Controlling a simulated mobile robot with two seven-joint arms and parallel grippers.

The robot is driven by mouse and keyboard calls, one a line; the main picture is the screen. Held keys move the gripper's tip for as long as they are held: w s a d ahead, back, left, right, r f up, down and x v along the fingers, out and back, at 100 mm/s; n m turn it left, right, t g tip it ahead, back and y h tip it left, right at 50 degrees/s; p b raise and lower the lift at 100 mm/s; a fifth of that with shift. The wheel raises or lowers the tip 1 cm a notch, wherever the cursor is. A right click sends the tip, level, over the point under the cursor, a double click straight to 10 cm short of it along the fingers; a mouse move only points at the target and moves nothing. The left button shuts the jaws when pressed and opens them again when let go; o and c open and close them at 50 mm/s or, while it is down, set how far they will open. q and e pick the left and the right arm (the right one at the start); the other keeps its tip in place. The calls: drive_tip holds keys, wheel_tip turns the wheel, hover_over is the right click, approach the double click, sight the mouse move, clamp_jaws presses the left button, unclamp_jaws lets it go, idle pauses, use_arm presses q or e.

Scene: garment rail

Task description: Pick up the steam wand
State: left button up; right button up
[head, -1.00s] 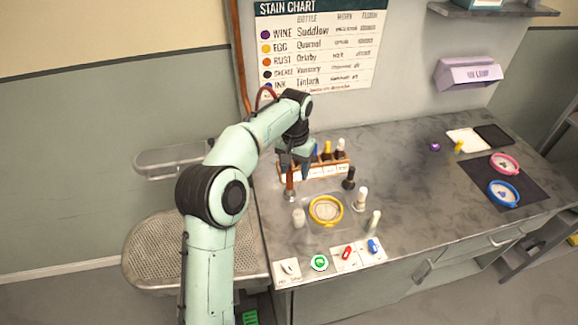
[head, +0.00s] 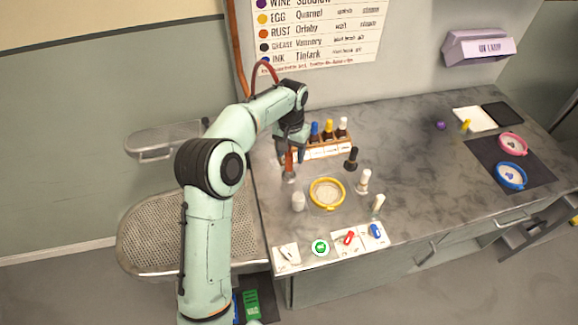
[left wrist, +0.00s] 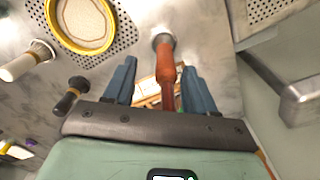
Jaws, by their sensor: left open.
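The steam wand has an orange-brown grip and a metal end. In the head view the wand (head: 289,167) stands on the left part of the counter, partly hidden by my gripper. In the left wrist view the wand (left wrist: 166,80) lies between my two blue fingers, with its metal end beyond the fingertips. My left gripper (head: 290,155) is open around the grip, one finger on each side; in the left wrist view the gripper (left wrist: 160,64) shows gaps on both sides. My right gripper is not in view.
A rack of bottles (head: 322,150) stands right behind the wand. A perforated board (head: 150,235) is at the left.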

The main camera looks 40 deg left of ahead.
sight(289, 161)
use_arm(q)
drive_tip(key=f, duration=0.5)
drive_tip(key=shift+a, duration=0.35)
drive_tip(key=shift+r, duration=0.1)
clamp_jaws()
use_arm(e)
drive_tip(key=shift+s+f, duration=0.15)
use_arm(q)
wheel_tip(289, 161, up, 20)
drive_tip(key=p, duration=0.2)
drive_tip(key=shift+p, duration=0.35)
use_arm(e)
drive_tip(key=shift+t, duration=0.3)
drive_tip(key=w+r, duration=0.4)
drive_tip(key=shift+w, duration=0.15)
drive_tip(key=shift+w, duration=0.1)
